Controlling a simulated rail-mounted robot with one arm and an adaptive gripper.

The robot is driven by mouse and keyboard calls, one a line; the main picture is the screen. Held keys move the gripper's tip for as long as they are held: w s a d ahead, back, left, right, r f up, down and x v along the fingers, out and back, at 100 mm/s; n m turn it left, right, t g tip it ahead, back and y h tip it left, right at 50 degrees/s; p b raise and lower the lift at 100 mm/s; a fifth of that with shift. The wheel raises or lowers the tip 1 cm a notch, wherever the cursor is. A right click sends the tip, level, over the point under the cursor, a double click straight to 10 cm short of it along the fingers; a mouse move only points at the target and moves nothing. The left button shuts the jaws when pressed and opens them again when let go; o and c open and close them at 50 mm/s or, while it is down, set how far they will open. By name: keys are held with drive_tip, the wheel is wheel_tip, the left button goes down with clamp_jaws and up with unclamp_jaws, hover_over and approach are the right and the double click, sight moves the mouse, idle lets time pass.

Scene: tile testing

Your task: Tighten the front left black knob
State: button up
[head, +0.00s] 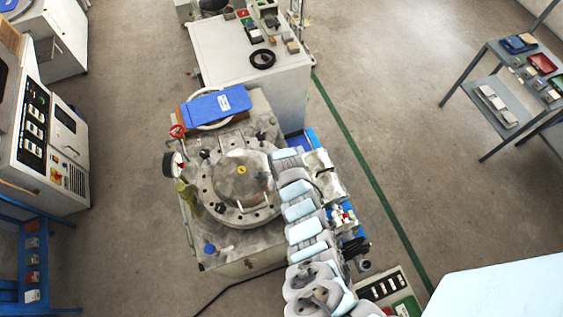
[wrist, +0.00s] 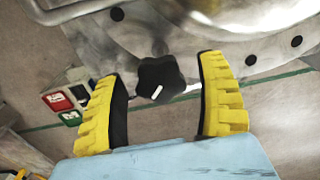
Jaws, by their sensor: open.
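A black lobed knob (wrist: 160,80) stands between the two yellow-padded fingers of my gripper (wrist: 163,68) in the wrist view. The gripper is open, with a gap on each side of the knob; the fingers do not appear to touch it. The knob sits at the edge of a round metal plate, which also shows in the head view (head: 232,203) on top of the machine. Black knobs show there at the plate's left front (head: 221,208) and left back (head: 205,153). My arm hides the plate's right edge, and I cannot make out my gripper in the head view.
A blue case (head: 218,103) lies behind the plate. A red handwheel (head: 177,131) and a dial gauge (head: 173,165) stand at its left. A control box with red and green buttons shows in the wrist view (wrist: 62,105).

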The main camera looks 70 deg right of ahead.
drive_tip(key=shift+r, duration=0.15)
drive_tip(key=shift+d+r, duration=0.15)
drive_tip(key=shift+r, duration=0.35)
wheel_tip(320, 180, up, 2)
wheel_tip(320, 180, up, 9)
idle(0.5)
drive_tip(key=shift+f, duration=0.15)
idle(0.3)
